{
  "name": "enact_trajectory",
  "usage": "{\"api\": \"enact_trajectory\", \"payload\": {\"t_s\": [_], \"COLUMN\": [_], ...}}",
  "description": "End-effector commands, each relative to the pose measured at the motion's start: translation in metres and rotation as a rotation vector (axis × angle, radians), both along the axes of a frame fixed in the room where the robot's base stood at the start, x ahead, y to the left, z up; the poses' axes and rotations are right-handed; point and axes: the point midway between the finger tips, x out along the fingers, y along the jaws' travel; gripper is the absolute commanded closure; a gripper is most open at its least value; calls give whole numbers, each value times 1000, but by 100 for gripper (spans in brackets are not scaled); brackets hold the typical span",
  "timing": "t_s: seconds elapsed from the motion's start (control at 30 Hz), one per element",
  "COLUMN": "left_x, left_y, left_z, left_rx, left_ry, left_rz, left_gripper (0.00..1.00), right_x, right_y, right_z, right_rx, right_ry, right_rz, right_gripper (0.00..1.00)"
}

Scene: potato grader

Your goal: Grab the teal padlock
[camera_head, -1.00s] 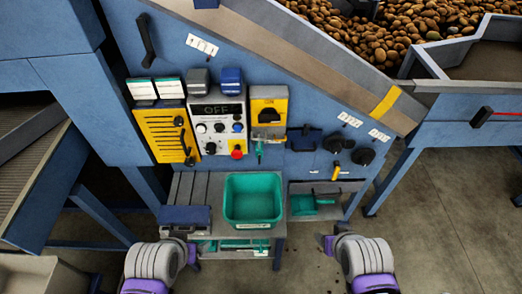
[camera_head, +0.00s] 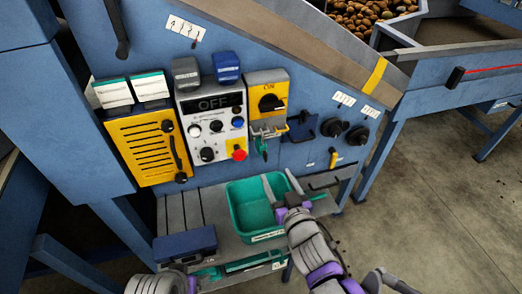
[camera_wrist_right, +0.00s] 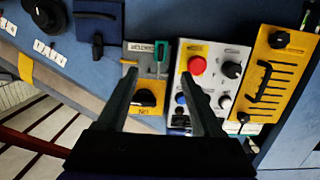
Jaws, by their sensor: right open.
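The small teal padlock (camera_head: 262,147) hangs at the hasp under the yellow switch box (camera_head: 267,97) on the blue machine panel. In the right wrist view the padlock (camera_wrist_right: 161,50) shows between and beyond my fingers. My right gripper (camera_head: 279,180) is open and empty, its fingers pointing up towards the panel. In the head view it is in front of the teal bin, below and a little right of the padlock, apart from it. In the right wrist view the right gripper (camera_wrist_right: 158,76) faces the yellow switch box (camera_wrist_right: 146,97). My left arm shows at the bottom left; its fingers are not clear.
A grey control box (camera_head: 213,127) with a red button stands left of the switch box. A teal bin (camera_head: 238,221) and a blue box (camera_head: 185,243) are on the grey bench below. Black knobs (camera_head: 357,136) are to the right. Open floor lies at the right.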

Motion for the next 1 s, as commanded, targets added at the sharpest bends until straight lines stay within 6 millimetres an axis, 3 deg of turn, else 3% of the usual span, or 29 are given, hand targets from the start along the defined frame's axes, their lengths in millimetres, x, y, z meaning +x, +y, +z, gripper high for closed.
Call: {"api": "enact_trajectory", "payload": {"t_s": [0.4, 0.67, 1.0], "left_x": [0, 0, 0], "left_y": [0, 0, 0], "left_z": [3, 5, 10], "left_rx": [0, 0, 0], "left_ry": [-1, -2, -3], "left_rz": [0, 0, 0], "left_gripper": [19, 19, 19], "right_x": [43, 61, 102], "right_y": [18, 23, 36], "right_z": [-5, -6, -5], "right_rx": [5, 4, 5], "right_ry": [-11, -10, -10], "right_rz": [12, 12, 12], "right_gripper": [32, 32, 32]}}
